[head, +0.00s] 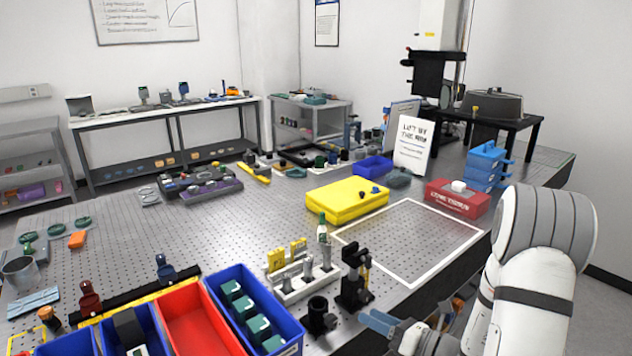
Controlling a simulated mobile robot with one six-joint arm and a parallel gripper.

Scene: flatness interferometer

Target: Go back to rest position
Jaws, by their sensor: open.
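My gripper (376,321) shows at the bottom edge, right of centre, with blue-grey fingers pointing left. It is open, and I see nothing held in it. The lower part of it is cut off by the frame. My white arm comes down from the right side of the picture to it. The gripper is in front of a black optical mount (354,280) near the bench's front edge; I cannot tell whether they touch.
The perforated optical bench (140,235) carries a yellow case (346,200), a white-outlined empty area (410,240), a red box (455,198), blue stacked trays (484,165) and a white sign (412,146). Blue (270,310) and red (200,318) bins stand at front.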

